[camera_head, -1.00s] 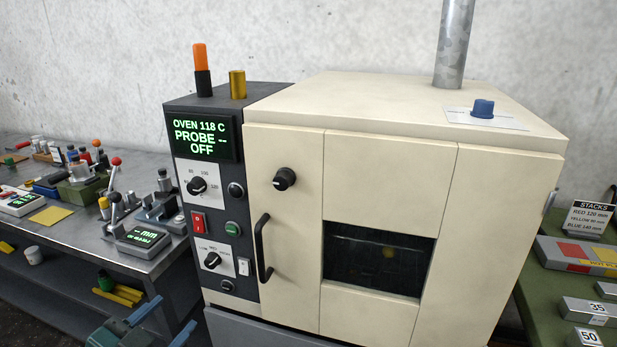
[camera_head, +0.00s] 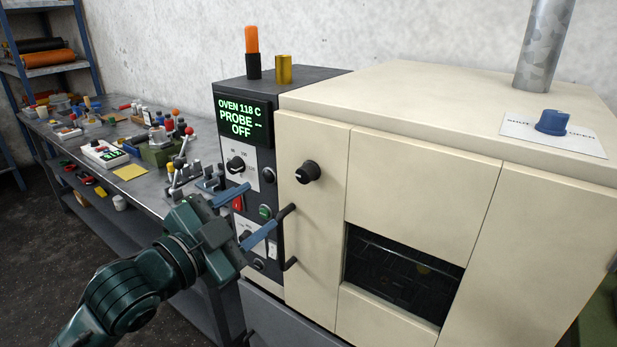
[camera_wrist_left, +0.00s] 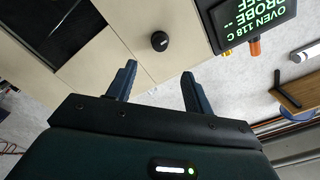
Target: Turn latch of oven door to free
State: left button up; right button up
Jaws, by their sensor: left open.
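The oven (camera_head: 420,130) is a cream box with a dark control panel on its left. The latch (camera_head: 307,172) is a round black knob with a pointer, high on the left of the oven door (camera_head: 320,235). It also shows in the left wrist view (camera_wrist_left: 159,41), beyond the fingertips. My left gripper (camera_head: 247,213) is open and empty, in front of the control panel, lower left of the latch and apart from it. Its two blue fingers also show in the left wrist view (camera_wrist_left: 160,76). It hides part of the panel and of the black door handle (camera_head: 289,264). My right gripper is out of view.
The panel display (camera_head: 241,121) reads OVEN 118 C, PROBE --, OFF. A dark window (camera_head: 400,275) is in the door. A steel pipe (camera_head: 543,45) and a blue knob (camera_head: 552,121) are on the oven top. A cluttered workbench (camera_head: 95,190) stands to the left.

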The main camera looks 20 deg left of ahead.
aim_at(301, 177)
pick_arm(q)
jog(key=p+x, duration=0.1)
jog(key=x, duration=0.6)
jog(key=shift+w+r, duration=0.1)
jog(key=shift+w, duration=0.05)
jog(key=p+x, duration=0.1)
jog(key=x, duration=0.3)
jog(key=shift+w+d, duration=0.25)
jog(key=shift+w, duration=0.4)
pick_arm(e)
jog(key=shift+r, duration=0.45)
pick_arm(q)
jog(key=shift+c, duration=0.3)
jog(key=c, duration=0.9)
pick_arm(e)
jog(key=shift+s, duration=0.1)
